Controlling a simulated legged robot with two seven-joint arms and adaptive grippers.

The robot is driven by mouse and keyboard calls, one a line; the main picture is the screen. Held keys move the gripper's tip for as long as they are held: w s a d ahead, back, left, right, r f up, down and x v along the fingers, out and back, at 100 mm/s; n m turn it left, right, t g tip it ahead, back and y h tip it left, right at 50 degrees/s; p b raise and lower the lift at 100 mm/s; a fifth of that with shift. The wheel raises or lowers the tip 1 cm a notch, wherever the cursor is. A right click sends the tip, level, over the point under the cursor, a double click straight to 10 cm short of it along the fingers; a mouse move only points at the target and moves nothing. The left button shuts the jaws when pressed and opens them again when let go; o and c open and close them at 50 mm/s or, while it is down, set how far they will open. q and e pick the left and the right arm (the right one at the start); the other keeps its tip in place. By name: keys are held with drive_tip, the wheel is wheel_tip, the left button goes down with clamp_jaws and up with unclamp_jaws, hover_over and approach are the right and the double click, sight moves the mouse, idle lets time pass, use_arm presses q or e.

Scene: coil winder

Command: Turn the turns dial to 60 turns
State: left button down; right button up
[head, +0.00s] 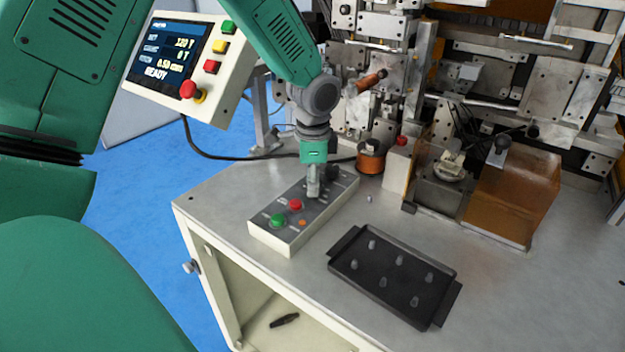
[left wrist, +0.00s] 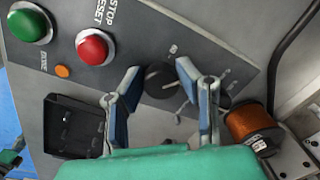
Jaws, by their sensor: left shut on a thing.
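The control box (head: 270,233) lies on the table with a green button, a red button and a small orange lamp. My left gripper (head: 314,192) points down over its far half. In the left wrist view, the black dial (left wrist: 159,80) sits between the fingers of my left gripper (left wrist: 160,88), which are shut on it. The display (head: 168,52) shows a set value that looks like 120 T, a count of 0 T and READY. My right gripper is not in view.
A black tray (head: 340,262) with several small grey pieces stands in front right of the box. A copper wire spool (head: 371,158) stands close behind it. The winding machine (head: 480,100) fills the back right. The table's front left is clear.

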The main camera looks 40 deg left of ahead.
use_arm(q)
drive_tip(key=n+p, duration=0.3)
drive_tip(key=shift+w+d+r+n, duration=0.1)
drive_tip(key=shift+w+r+n, duration=0.15)
drive_tip(key=shift+r+n, duration=0.05)
drive_tip(key=n+p, duration=0.2)
drive_tip(key=n, duration=0.1)
drive_tip(key=shift+w, duration=0.1)
drive_tip(key=c, duration=2.3)
unclamp_jaws()
drive_tip(key=shift+n+p, duration=0.65)
drive_tip(key=shift+n, duration=0.15)
clamp_jaws()
drive_tip(key=o, duration=1.1)
unclamp_jaws()
drive_tip(key=shift+w+f, duration=0.1)
drive_tip(key=shift+o, duration=0.2)
drive_tip(key=shift+d+f, duration=0.1)
